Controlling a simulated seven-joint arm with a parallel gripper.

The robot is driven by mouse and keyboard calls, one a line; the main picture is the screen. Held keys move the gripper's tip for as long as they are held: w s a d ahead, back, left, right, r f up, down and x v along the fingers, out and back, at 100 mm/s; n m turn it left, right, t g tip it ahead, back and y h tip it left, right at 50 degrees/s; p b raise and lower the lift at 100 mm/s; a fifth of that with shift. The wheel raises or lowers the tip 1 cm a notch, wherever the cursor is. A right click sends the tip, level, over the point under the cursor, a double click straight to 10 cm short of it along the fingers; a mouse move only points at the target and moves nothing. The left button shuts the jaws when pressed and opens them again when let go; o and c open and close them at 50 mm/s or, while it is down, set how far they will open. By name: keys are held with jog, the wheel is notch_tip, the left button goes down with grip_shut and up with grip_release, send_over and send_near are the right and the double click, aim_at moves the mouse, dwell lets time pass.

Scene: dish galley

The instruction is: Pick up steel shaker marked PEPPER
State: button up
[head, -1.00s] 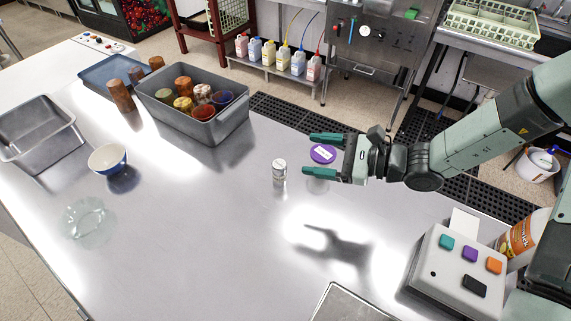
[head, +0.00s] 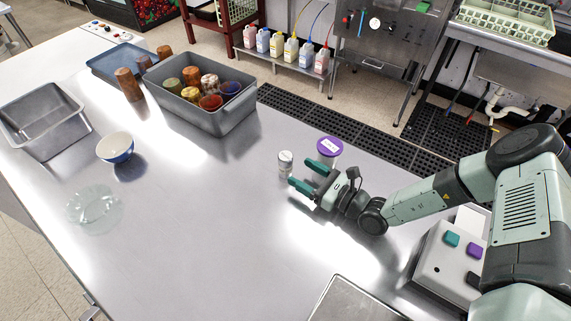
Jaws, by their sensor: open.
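In the head view a small steel shaker (head: 285,164) stands upright on the steel table, right of the middle. It has a light label, but the lettering is too small to read. My gripper (head: 305,175) is open and low, with its two green fingers pointing left toward the shaker. The fingertips are close to the shaker, at its lower right. Nothing is between the fingers, and I cannot tell whether a fingertip touches the shaker.
A purple-lidded container (head: 329,147) stands just behind my gripper. A grey bin (head: 222,122) of cups is at the back left. A bowl (head: 115,148), clear glass dish (head: 93,209) and steel pan (head: 41,124) are left. A button box (head: 446,258) is at right. The middle table is clear.

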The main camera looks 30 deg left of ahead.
aim_at(291, 166)
jog(key=a, duration=0.6)
jog(key=shift+w+a, duration=0.15)
jog(key=shift+a, duration=0.2)
jog(key=shift+c, duration=0.5)
jog(key=c, duration=1)
